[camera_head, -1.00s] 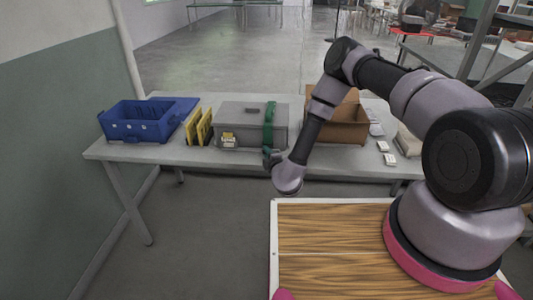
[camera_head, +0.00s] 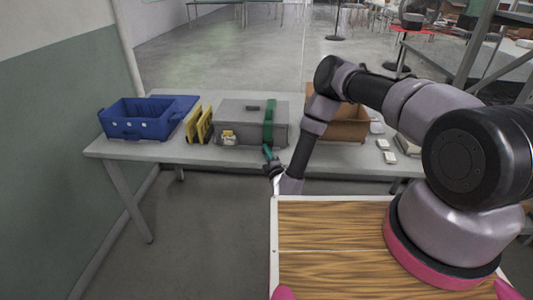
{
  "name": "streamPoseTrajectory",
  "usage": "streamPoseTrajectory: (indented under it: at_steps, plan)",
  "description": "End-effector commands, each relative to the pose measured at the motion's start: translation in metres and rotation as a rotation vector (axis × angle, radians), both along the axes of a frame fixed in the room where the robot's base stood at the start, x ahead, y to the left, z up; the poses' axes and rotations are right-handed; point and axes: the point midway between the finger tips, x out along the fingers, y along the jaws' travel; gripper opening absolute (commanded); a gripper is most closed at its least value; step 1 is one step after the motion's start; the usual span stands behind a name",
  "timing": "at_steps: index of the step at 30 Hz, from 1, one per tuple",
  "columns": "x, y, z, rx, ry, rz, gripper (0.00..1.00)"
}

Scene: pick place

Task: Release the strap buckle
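A grey case (camera_head: 240,130) stands on the table, with a green strap (camera_head: 268,122) running over its lid and down its front near the right end. My gripper (camera_head: 271,164) is small and dark, just in front of the table's front edge and below the strap. A short, slanted green piece (camera_head: 267,152) shows at the gripper's tip. I cannot tell whether it is held or whether it joins the strap. The buckle cannot be made out at this size. The finger gap is too small to read.
On the table (camera_head: 140,151), a blue crate (camera_head: 140,125) stands left and yellow panels (camera_head: 198,124) stand beside the case. A brown cardboard box (camera_head: 346,128) stands right, behind my arm. Small white items (camera_head: 389,157) lie farther right. A wood-topped surface (camera_head: 325,255) is nearest me.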

Motion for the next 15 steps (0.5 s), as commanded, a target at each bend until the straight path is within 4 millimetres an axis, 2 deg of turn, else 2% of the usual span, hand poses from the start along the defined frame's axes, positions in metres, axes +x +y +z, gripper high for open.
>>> streamPoseTrajectory:
  at_steps: [6,15]
  plan:
    - [0.000,0.000,0.002,0.001,0.033,0.000,0.31]
    - [0.002,-0.001,0.010,0.014,0.205,-0.001,0.31]
